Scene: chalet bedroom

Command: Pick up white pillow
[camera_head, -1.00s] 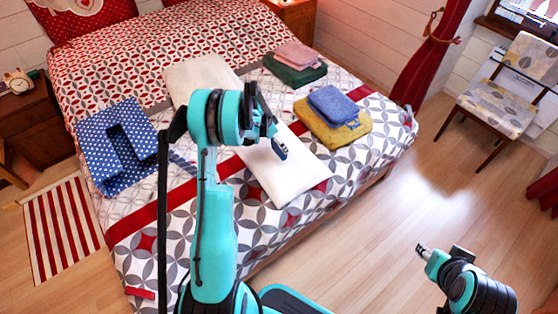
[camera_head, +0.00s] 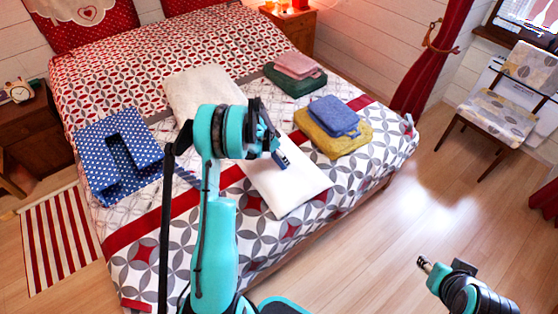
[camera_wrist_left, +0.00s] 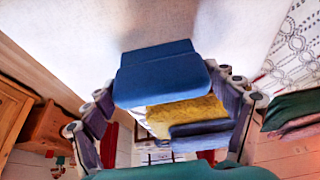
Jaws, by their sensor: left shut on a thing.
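The white pillow (camera_head: 290,190) lies across the near part of the bed in the head view, partly hidden by my left arm. A cream-white piece (camera_head: 198,88) shows beyond the arm; I cannot tell whether it joins the pillow. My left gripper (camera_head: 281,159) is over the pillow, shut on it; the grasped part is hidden.
On the patterned bed (camera_head: 190,45) lie a blue dotted folded cloth (camera_head: 90,148), a blue towel (camera_head: 335,114) on a yellow one (camera_head: 350,143), and a pink towel (camera_head: 297,66) on a green one (camera_head: 285,82). A chair (camera_head: 500,108) stands right. Floor right of the bed is clear.

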